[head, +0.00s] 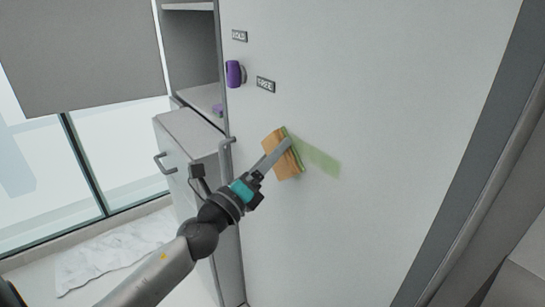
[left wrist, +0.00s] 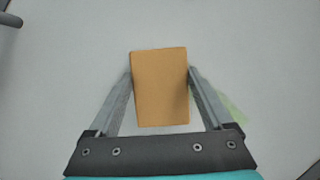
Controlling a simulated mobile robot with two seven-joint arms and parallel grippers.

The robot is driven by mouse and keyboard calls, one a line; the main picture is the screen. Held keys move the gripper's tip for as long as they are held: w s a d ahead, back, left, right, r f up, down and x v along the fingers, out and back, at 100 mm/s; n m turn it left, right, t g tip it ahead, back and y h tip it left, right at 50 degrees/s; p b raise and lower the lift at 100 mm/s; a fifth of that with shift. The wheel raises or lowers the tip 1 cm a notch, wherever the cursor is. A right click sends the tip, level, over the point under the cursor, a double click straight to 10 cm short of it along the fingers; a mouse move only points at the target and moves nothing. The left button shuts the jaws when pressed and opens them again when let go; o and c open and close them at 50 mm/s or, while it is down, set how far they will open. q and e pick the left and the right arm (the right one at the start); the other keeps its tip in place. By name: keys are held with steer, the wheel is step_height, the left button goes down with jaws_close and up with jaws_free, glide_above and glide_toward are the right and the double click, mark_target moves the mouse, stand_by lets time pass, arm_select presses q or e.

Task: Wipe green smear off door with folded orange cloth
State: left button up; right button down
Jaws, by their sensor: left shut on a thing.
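The folded orange cloth (head: 279,156) is pressed close to or against the large pale door (head: 390,90), and its door-side edge looks green. My left gripper (head: 280,150) is shut on the cloth, which also shows between the fingers in the left wrist view (left wrist: 160,88). The green smear (head: 318,160) runs from the cloth's right side down to the right on the door. Part of the smear (left wrist: 236,108) shows beside the right finger in the left wrist view; any part behind the cloth is hidden. My right gripper is not in view.
A purple object (head: 234,74) and two small labels (head: 239,36) (head: 265,85) are on the door's upper left. A handle (head: 228,143) sticks out at the door's left edge. A grey cabinet (head: 187,150) stands left of it. The door's right side is clear.

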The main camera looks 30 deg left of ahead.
arm_select(q)
steer(key=shift+d+r+p, duration=0.1)
steer(key=shift+r+p, duration=0.2)
steer(key=shift+r, duration=0.4)
steer(key=shift+s+d+f+p, duration=0.15)
steer(key=shift+s+d, duration=0.25)
steer(key=shift+d, duration=0.45)
steer(key=shift+s+d+p, duration=0.25)
steer(key=shift+s+d, duration=0.1)
steer(key=shift+d, duration=0.45)
steer(key=shift+s+d+p, duration=0.2)
steer(key=shift+s+d, duration=0.05)
steer(key=shift+d, duration=0.4)
steer(key=shift+s+d+p, duration=0.15)
steer(key=shift+s+d, duration=0.05)
steer(key=shift+d, duration=0.45)
steer(key=shift+s+d, duration=0.5)
steer(key=shift+d, duration=0.65)
steer(key=shift+s+d, duration=0.5)
steer(key=shift+d, duration=0.65)
steer(key=shift+s+d, duration=0.5)
steer(key=shift+d, duration=0.65)
steer(key=shift+w+a, duration=0.35)
steer(key=shift+a, duration=0.45)
steer(key=shift+w+a, duration=0.35)
steer(key=shift+a, duration=0.45)
steer(key=shift+w+a, duration=0.35)
steer(key=shift+a, duration=0.55)
steer(key=shift+w+a, duration=0.35)
steer(key=shift+a, duration=0.5)
